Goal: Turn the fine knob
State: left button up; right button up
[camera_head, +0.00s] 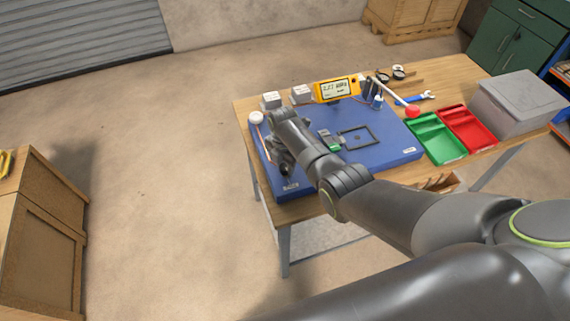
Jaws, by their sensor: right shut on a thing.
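The blue board (395,150) lies on the wooden table and carries a yellow gauge with a lit display (337,89). My right gripper (286,168) points down over the left part of the board, near its front left corner. It is shut on what seems to be the fine knob, which the gripper and wrist hide almost wholly. I cannot tell how far the knob is turned. A white round cap (256,118) stands at the board's back left corner. My left gripper is not in view.
A green tray (436,137), a red tray (468,128) and a grey box (517,103) stand right of the board. My right arm crosses the table's front edge.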

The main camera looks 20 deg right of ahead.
jog(key=m, duration=0.4)
jog(key=shift+p, duration=0.4)
jog(key=m, duration=0.3)
jog(key=shift+m+p, duration=0.3)
jog(key=m+p, duration=0.1)
jog(key=m, duration=1)
jog(key=shift+d+y, duration=0.1)
jog(key=shift+y, duration=0.2)
jog(key=m+p, duration=0.1)
jog(key=m, duration=0.6)
jog(key=shift+m+t, duration=0.3)
jog(key=shift+m, duration=1.6)
